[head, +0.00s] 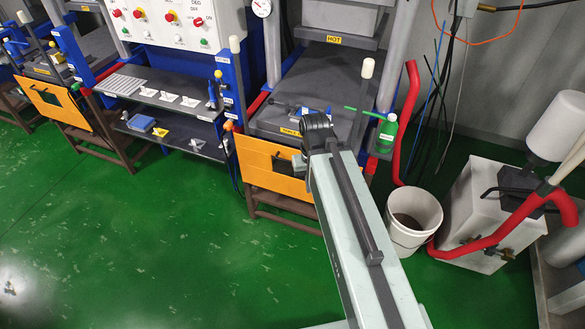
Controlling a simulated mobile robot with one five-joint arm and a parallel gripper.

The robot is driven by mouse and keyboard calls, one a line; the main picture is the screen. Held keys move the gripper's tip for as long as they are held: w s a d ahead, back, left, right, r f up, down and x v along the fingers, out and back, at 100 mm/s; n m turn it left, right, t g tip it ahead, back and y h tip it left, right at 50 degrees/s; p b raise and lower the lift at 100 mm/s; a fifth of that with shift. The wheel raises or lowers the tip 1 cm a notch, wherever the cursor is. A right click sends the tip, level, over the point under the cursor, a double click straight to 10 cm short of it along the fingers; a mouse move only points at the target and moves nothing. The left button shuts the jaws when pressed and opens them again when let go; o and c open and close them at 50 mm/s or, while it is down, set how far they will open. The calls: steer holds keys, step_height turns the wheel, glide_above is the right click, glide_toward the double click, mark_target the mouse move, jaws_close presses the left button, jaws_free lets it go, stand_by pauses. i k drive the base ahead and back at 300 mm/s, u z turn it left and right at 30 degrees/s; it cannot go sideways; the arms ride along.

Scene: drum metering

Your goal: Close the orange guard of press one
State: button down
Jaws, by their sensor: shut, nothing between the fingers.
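Two presses show, each with an orange guard hanging upright at its front, below the open press space. The nearer guard (256,166) is on the right press, with a dark handle and a small label on it; my arm covers its right end. The other guard (55,102) is on the left press. I cannot read which press is number one. My arm reaches up from the bottom, its dark joint (318,128) in front of the right press. The arm's end beyond this joint is hidden, so my gripper is not seen, nor whether it touches the guard.
A white bucket (412,226) and a pale box-shaped unit (478,215) with red pipes stand right of my arm. A dark shelf (150,90) with small parts and a control panel (180,22) are between the presses. The green floor (110,240) at left is clear.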

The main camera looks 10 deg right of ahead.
mark_target(255, 157)
steer(key=i, duration=0.8)
steer(key=u, duration=2)
steer(key=k, duration=1.05)
steer(key=u, duration=0.45)
steer(key=i, duration=1)
